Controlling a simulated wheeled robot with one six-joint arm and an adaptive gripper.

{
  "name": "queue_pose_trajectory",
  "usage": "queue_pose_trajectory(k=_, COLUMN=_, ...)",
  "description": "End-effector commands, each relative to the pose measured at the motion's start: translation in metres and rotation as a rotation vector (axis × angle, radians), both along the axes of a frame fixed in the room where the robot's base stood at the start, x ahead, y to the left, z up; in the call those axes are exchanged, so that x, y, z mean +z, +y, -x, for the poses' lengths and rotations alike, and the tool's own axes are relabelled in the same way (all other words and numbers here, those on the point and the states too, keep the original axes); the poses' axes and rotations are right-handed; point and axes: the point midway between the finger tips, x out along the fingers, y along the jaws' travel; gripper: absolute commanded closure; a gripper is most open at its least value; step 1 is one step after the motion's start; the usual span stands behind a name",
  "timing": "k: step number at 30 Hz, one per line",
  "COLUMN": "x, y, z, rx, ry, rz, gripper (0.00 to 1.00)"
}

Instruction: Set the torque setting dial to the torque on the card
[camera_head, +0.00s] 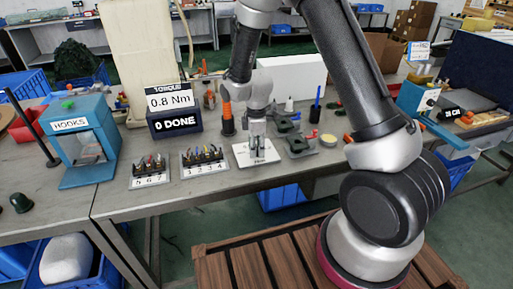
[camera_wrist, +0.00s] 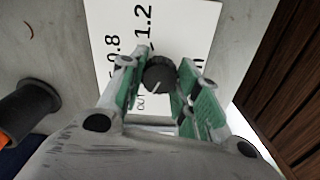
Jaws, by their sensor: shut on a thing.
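The torque card (camera_head: 170,99) reads "0.8 Nm" and stands on a dark box that reads "0 DONE". The white dial plate (camera_head: 243,158) lies on the bench; in the wrist view (camera_wrist: 115,20) its markings "0.8", "1.2" and "OUT" show, with others partly hidden. The black round dial (camera_wrist: 159,73) has a white pointer line on its lower part, slanting to the lower left in the wrist view. My gripper (camera_head: 256,145) is over the plate, with its green-padded fingers (camera_wrist: 158,84) on either side of the dial, shut on it.
Two numbered racks (camera_head: 205,163) (camera_head: 150,172) stand left of the plate. A blue "HOOKS" box (camera_head: 90,140) is farther left. Green-grey tools (camera_head: 295,145) lie right of the plate. An orange and black upright tool (camera_head: 227,118) is close behind my gripper's left.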

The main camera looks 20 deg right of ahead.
Motion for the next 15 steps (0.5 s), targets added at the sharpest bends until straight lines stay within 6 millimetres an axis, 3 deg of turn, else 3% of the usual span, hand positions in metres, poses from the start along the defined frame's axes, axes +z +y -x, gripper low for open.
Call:
queue_pose_trajectory(k=8, x=0.0003, y=0.0001, z=-0.0002, rx=-0.052, ry=0.000, rz=0.000, gripper=0.92)
queue_pose_trajectory(k=15, x=0.0004, y=0.0000, z=-0.0003, rx=-0.207, ry=-0.001, rz=0.000, gripper=0.92)
